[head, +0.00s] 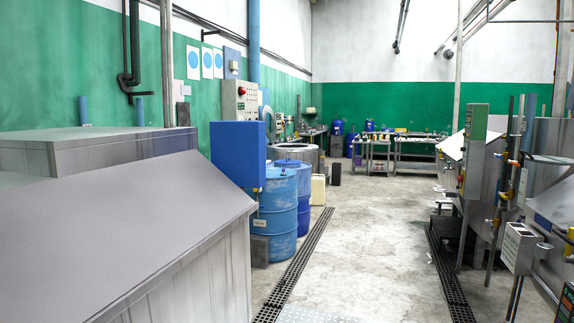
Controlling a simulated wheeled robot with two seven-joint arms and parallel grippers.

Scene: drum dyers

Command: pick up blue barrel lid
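Two blue barrels stand on the floor left of centre, beyond a large grey metal machine. The nearer barrel (275,218) is light blue and upright. Its flat blue lid (281,172) is on top, partly hidden on the left by a blue box. The second barrel (304,205) is darker blue and stands just behind and to the right. Its lid (293,163) also shows on top. Neither of my grippers is in view.
The grey metal machine (140,230) fills the left foreground. A blue cabinet (238,153) hangs by the barrels. A floor drain grate (296,270) runs beside them. The concrete aisle (370,240) is clear. Metal machines (490,190) line the right.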

